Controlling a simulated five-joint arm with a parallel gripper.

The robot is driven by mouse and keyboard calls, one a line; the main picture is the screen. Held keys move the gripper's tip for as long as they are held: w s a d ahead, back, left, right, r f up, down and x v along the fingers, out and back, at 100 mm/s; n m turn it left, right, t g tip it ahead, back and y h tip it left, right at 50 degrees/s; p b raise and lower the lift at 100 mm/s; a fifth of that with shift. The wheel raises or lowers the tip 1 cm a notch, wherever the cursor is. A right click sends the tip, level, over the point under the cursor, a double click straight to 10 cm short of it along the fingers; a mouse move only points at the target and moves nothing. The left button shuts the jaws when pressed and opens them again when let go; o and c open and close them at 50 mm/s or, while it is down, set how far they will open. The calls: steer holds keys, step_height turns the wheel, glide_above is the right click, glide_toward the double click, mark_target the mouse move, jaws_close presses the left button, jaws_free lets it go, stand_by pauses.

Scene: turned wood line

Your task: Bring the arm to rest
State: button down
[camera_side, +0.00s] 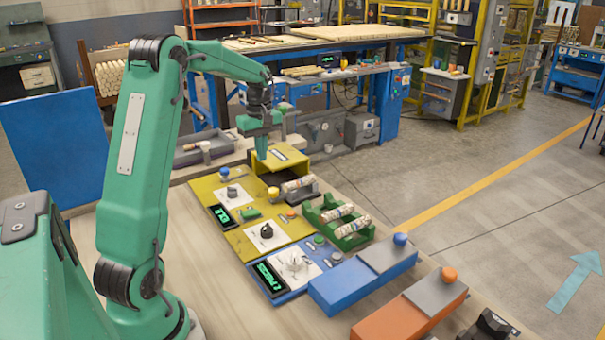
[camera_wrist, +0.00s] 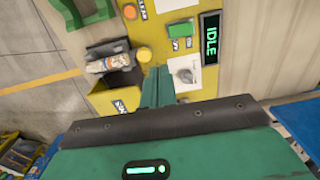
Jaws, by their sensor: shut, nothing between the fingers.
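My gripper (camera_side: 262,154) hangs fingers down above the yellow stand at the far end of the bench, clear of the turned pieces. In the wrist view its two green fingers (camera_wrist: 158,86) are together with nothing between them. I cannot tell whether the tips touch the stand. My arm is raised at the left of the side view and bent forward to the gripper. A turned wood piece (camera_side: 297,184) lies in a dark cradle near the stand; it also shows in the wrist view (camera_wrist: 108,64). The yellow stand (camera_side: 281,158) is partly hidden by my fingers.
A green rack (camera_side: 352,239) holds two turned pieces. Yellow and blue control panels with knobs line the bench; one display (camera_wrist: 210,38) reads IDLE. A blue box (camera_side: 340,285) and an orange box (camera_side: 393,321) stand nearer. The bench's left side is mostly bare.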

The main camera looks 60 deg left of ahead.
stand_by(0.3)
steer(key=s+d+r+m+t, duration=0.1)
steer(key=s+d+r+m, duration=0.25)
steer(key=d, duration=0.45)
steer(key=s+d+r+m+t+y, duration=0.1)
steer(key=s+d+r+m+t, duration=0.15)
steer(key=d+m, duration=0.35)
steer(key=s+d+r+m+t, duration=0.1)
steer(key=s+d+r+m, duration=0.2)
steer(key=d, duration=0.6)
steer(key=s+d+f+m+t, duration=0.1)
steer(key=s+d+f+m, duration=0.1)
steer(key=s+d+m, duration=0.3)
steer(key=shift+s+d+f+h, duration=0.15)
steer(key=shift+s+d+h, duration=0.35)
steer(key=shift+s, duration=0.8)
steer(key=shift+w+m, duration=0.1)
steer(key=shift+m, duration=0.15)
steer(key=w+a+f+m+y, duration=0.1)
steer(key=w+a+f+y, duration=0.25)
steer(key=w+a, duration=0.7)
steer(key=a+f, duration=0.4)
steer(key=a, duration=0.4)
steer(key=a+f+m+y, duration=0.1)
steer(key=a+f, duration=0.3)
steer(key=a, duration=0.5)
